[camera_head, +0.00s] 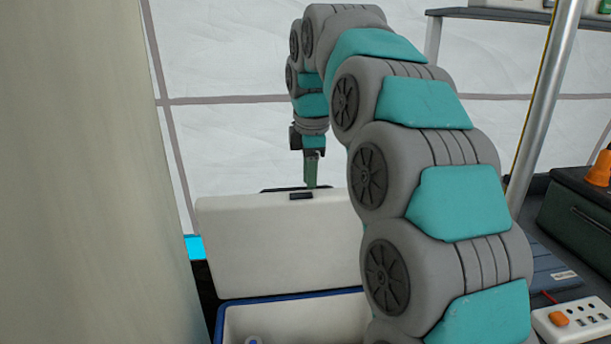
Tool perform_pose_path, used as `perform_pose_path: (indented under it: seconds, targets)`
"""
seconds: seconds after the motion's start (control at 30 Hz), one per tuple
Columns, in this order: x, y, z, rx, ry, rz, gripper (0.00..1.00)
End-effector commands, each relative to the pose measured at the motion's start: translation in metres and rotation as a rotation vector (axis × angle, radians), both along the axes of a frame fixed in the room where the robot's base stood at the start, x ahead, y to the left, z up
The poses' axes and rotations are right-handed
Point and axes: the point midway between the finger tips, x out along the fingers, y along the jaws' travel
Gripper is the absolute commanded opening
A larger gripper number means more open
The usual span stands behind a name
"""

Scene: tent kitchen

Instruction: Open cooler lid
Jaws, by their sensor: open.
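The cooler (290,295) stands at the bottom middle, with a blue rim and white inside. Its white lid (270,245) is raised and stands upright behind the opening, with a dark latch (301,196) at its top edge. A small blue and white item (254,341) shows inside the cooler. My gripper (311,184) points down at the lid's top edge, just above the latch. It is open, though the fingers look narrow from here. I cannot tell whether it touches the lid. My arm hides the right side of the cooler and lid.
At the right stand a dark green case (575,222) with an orange bell (600,166) on it, a power strip (575,322) and a blue-grey box (550,270). A metal pole (545,105) rises near them. The white tent wall (225,50) is behind.

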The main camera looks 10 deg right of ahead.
Motion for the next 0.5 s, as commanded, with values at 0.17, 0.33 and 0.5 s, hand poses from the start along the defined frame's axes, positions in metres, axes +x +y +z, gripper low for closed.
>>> perform_pose_path:
  seconds: [0.17, 0.33, 0.5]
  targets:
    - [-0.025, -0.001, 0.002, 0.000, -0.001, 0.000, 0.47]
    - [-0.042, -0.002, 0.004, 0.000, 0.000, 0.001, 0.47]
    - [-0.050, -0.002, 0.004, -0.001, 0.002, 0.001, 0.47]
